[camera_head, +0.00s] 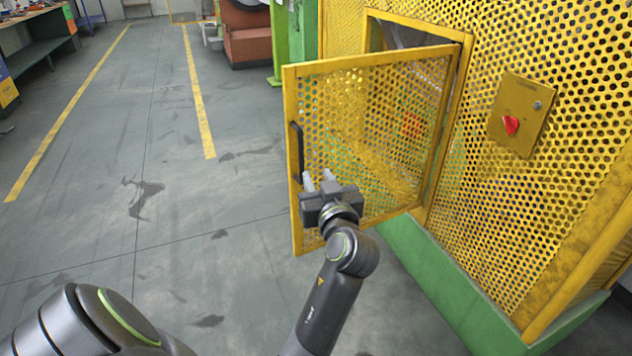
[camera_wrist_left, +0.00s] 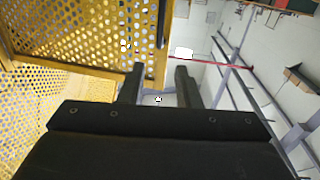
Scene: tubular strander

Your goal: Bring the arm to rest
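The yellow perforated door (camera_head: 375,130) stands swung open in its guard frame, with a black handle (camera_head: 296,152) on its free edge. My left gripper (camera_head: 320,178) is in front of the lower part of the door, a little below and right of the handle. Its two fingers are apart with nothing between them. In the left wrist view the open fingers (camera_wrist_left: 159,88) point up past the door's yellow edge, and the dark handle (camera_wrist_left: 161,22) shows beyond them. I cannot tell whether the gripper touches the door. My right gripper is not in view.
The yellow perforated guard (camera_head: 580,100) continues to the right on a green base (camera_head: 455,295). A panel with a red switch (camera_head: 511,125) is mounted on it. Clear grey floor (camera_head: 190,235) with yellow lines lies to the left. A workbench (camera_head: 40,45) stands at the far left.

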